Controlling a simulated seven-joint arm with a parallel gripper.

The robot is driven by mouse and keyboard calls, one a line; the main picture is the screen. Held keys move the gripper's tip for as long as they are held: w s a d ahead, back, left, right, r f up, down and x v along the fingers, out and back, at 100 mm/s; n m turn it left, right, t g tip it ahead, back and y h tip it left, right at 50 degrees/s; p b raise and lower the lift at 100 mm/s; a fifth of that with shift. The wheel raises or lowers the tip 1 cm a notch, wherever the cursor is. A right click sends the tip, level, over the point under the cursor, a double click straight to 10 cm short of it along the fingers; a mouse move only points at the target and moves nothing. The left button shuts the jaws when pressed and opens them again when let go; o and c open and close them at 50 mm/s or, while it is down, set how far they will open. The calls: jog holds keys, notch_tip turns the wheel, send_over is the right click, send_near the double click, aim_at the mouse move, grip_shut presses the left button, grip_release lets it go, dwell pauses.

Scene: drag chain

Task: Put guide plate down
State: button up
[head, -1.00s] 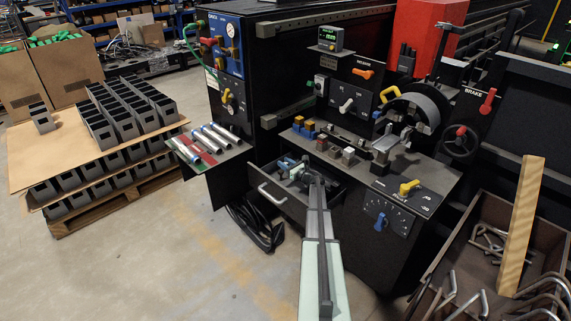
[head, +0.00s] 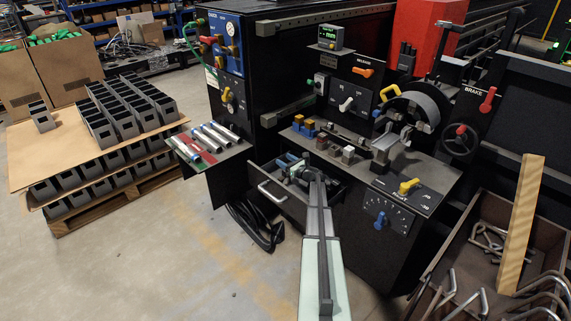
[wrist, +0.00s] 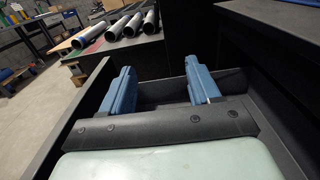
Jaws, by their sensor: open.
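My gripper (head: 290,162) is low inside the open drawer (head: 273,198) of the black machine. In the wrist view its two blue fingers (wrist: 159,72) stand well apart, with nothing visibly held between them. The drawer's walls (wrist: 85,98) rise to either side of the fingers. I cannot make out a guide plate for certain. The drawer floor close to the gripper is hidden by my gripper's dark front bar in the wrist view and by my arm in the head view.
A side shelf (head: 197,165) with several metal rollers is left of the drawer. The machine top (head: 425,168) above the drawer carries small coloured blocks (head: 308,128) and a reel (head: 413,108). A bin (head: 450,250) of bent rods stands at right. Open floor lies at front left.

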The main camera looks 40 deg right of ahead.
jog(key=s, duration=1.2)
jog(key=shift+f, duration=0.15)
jog(key=shift+w, duration=0.1)
